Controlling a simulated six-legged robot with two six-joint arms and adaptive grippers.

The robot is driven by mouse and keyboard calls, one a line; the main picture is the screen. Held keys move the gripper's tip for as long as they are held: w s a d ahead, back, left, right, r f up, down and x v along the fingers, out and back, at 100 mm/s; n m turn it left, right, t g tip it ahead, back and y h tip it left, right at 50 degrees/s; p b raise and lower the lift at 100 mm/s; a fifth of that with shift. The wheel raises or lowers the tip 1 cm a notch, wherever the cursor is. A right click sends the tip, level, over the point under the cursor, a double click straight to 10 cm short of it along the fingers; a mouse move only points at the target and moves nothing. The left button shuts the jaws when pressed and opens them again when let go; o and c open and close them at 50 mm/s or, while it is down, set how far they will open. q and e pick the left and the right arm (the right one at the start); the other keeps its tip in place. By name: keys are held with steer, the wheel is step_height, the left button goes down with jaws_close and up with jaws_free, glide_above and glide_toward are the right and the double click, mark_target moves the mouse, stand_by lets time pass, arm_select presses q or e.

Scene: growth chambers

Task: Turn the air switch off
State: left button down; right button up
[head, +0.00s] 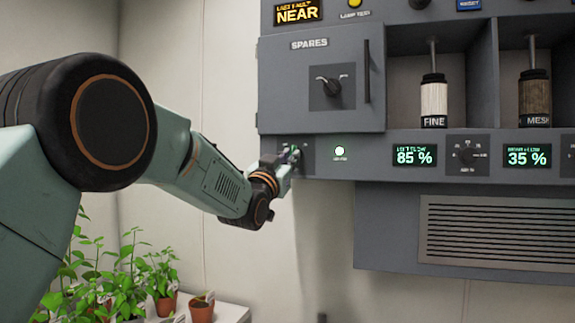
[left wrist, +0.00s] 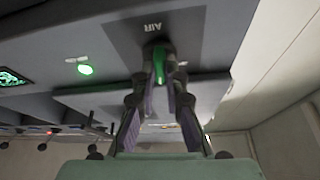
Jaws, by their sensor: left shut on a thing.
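The air switch sits on a dark plate under the word AIR, upside down in the left wrist view, where its green-lit lever (left wrist: 158,62) shows between my fingers. In the head view the dark switch plate (head: 308,155) is at the left end of the grey panel, mostly hidden behind my gripper. My left gripper (head: 291,158) reaches it from the left. In the left wrist view my left gripper (left wrist: 158,85) is shut on the lever, one finger on each side. The lever's exact position is hard to tell. My right gripper is not in view.
A lit green lamp (head: 340,151) is right of the switch. Displays (head: 415,155) and a dial (head: 468,155) are further right. Above is the SPARES door (head: 290,95) with a handle. Potted plants (head: 201,308) stand below left. A vented box (head: 390,225) juts below the panel.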

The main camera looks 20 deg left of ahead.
arm_select(q)
steer(key=n+y, duration=0.1)
steer(key=n, duration=0.1)
steer(key=n+y, duration=0.1)
steer(key=n, duration=0.1)
steer(key=shift+d+r+b, duration=0.15)
steer(key=shift+r+b, duration=0.15)
steer(key=shift+r, duration=0.05)
steer(key=n+y, duration=0.2)
steer(key=n, duration=0.2)
steer(key=shift+d+r+y, duration=0.1)
steer(key=shift+y, duration=0.3)
steer(key=n+y, duration=0.1)
steer(key=n, duration=0.2)
steer(key=n+g+y+p, duration=0.1)
steer(key=n, duration=0.3)
steer(key=shift+d+r+y, duration=0.1)
steer(key=shift+r+y, duration=0.05)
steer(key=shift+y, duration=0.25)
steer(key=shift+s+n+g, duration=0.1)
steer(key=shift+n+g, duration=0.2)
steer(key=shift+g, duration=0.1)
steer(key=c, duration=1.8)
jaws_free()
steer(key=shift+c, duration=0.2)
steer(key=o, duration=0.4)
steer(key=shift+w+f, duration=0.2)
steer(key=shift+f, duration=0.1)
steer(key=shift+o, duration=0.2)
steer(key=shift+s, duration=0.15)
